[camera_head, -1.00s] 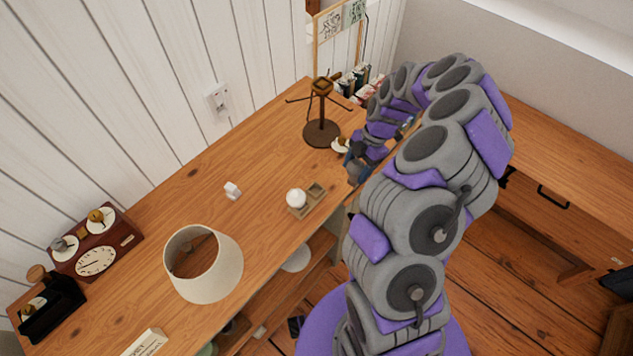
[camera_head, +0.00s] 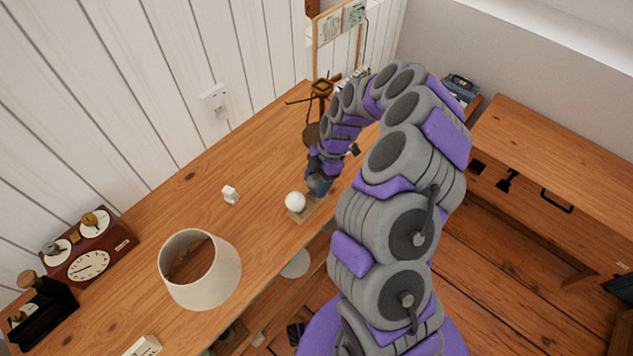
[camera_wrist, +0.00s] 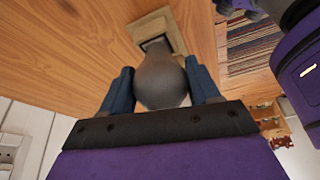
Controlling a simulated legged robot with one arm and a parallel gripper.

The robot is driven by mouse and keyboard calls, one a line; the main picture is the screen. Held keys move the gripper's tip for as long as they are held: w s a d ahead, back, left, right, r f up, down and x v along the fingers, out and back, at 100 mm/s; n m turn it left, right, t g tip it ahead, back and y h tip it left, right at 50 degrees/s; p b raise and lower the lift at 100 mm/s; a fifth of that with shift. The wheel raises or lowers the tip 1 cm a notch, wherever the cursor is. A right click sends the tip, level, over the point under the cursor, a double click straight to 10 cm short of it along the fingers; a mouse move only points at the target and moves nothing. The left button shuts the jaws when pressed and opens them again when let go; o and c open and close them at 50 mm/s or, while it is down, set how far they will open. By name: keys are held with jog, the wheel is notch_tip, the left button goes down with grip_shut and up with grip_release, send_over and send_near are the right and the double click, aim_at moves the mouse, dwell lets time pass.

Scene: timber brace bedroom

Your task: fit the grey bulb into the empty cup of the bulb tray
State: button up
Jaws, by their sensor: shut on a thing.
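The grey bulb (camera_wrist: 163,78) is held between the two blue fingers of my gripper (camera_wrist: 163,88) in the wrist view. The gripper is shut on it. The bulb tray (camera_wrist: 168,27) lies just beyond the bulb, which covers part of a dark square cup (camera_wrist: 156,43). I cannot tell whether the bulb touches the tray or is inside the cup. In the head view my gripper (camera_head: 318,185) is over the right end of the bulb tray (camera_head: 297,216) and hides that end. A white bulb (camera_head: 295,201) sits in the tray's left part.
A dark stand (camera_head: 311,135) is close behind my arm. A wooden clock box (camera_head: 92,250) is at the far left. The desk's front edge is near the tray.

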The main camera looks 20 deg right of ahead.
jog(key=shift+a+r, duration=0.1)
jog(key=shift+f, duration=0.2)
jog(key=o, duration=1.2)
jog(key=shift+r, duration=0.1)
jog(key=shift+c, duration=0.2)
